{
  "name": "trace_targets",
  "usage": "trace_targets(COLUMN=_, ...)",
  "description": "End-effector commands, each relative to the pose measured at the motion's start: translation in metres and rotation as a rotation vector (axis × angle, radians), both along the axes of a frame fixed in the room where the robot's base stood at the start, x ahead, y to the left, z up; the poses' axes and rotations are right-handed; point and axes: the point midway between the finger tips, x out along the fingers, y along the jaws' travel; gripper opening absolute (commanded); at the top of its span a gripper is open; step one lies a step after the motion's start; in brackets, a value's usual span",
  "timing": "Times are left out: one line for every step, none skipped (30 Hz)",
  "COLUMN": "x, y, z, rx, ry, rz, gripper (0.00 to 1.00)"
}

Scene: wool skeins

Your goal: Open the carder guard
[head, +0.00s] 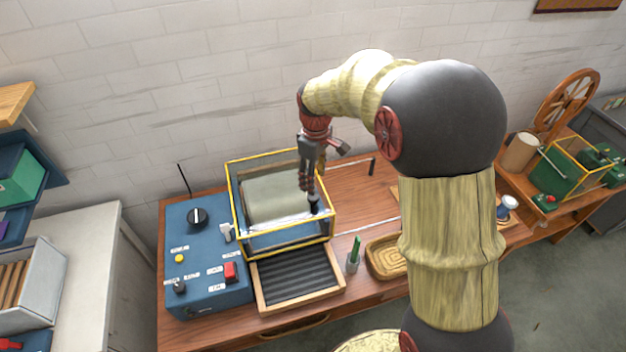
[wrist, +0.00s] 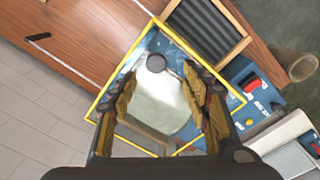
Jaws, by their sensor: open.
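The carder guard (head: 283,242) is a clear box edged in yellow. It looks shut over a pale roller (head: 272,198). In the wrist view, the guard's yellow edge (wrist: 112,82) frames the pale roller. A dark round knob (head: 315,207) is at the guard's front right in the head view; it also shows in the wrist view (wrist: 156,63). My gripper (head: 308,188) is over the guard, close to the knob. In the wrist view my gripper (wrist: 162,82) is open, its fingers apart with the knob beyond them. I cannot tell whether they touch the knob.
A blue control box (head: 197,255) with a red switch (head: 230,271) adjoins the guard's left. A dark ribbed tray (head: 298,277) lies in front. A green-handled tool in a cup (head: 354,258) and a woven basket (head: 384,258) stand to the right. A white wall is behind.

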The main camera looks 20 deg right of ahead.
Motion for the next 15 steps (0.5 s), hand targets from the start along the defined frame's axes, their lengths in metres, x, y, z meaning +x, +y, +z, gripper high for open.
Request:
trace_targets(x=0.006, y=0.000, z=-0.002, rx=0.000, ry=0.016, rz=0.017, gripper=0.48)
trace_targets(x=0.009, y=-0.001, z=-0.004, rx=-0.001, ry=0.021, rz=0.029, gripper=0.48)
trace_targets(x=0.012, y=-0.001, z=-0.008, rx=0.000, ry=0.028, rz=0.039, gripper=0.48)
trace_targets(x=0.014, y=-0.001, z=-0.009, rx=-0.001, ry=0.030, rz=0.046, gripper=0.48)
trace_targets(x=0.015, y=-0.001, z=-0.011, rx=-0.001, ry=0.033, rz=0.052, gripper=0.48)
trace_targets(x=0.016, y=-0.001, z=-0.015, rx=-0.001, ry=0.037, rz=0.058, gripper=0.48)
trace_targets(x=0.017, y=-0.001, z=-0.017, rx=0.000, ry=0.040, rz=0.060, gripper=0.48)
trace_targets(x=0.017, y=-0.001, z=-0.020, rx=0.000, ry=0.041, rz=0.061, gripper=0.48)
trace_targets(x=0.017, y=-0.001, z=-0.024, rx=0.000, ry=0.042, rz=0.062, gripper=0.48)
trace_targets(x=0.017, y=-0.001, z=-0.028, rx=0.000, ry=0.042, rz=0.062, gripper=0.48)
trace_targets(x=0.017, y=-0.001, z=-0.032, rx=0.000, ry=0.042, rz=0.062, gripper=0.48)
trace_targets(x=0.016, y=-0.001, z=-0.037, rx=0.000, ry=0.042, rz=0.062, gripper=0.48)
trace_targets(x=0.016, y=-0.001, z=-0.042, rx=0.000, ry=0.042, rz=0.062, gripper=0.48)
trace_targets(x=0.016, y=-0.001, z=-0.047, rx=0.000, ry=0.042, rz=0.062, gripper=0.48)
trace_targets(x=0.016, y=-0.001, z=-0.054, rx=0.000, ry=0.042, rz=0.061, gripper=0.48)
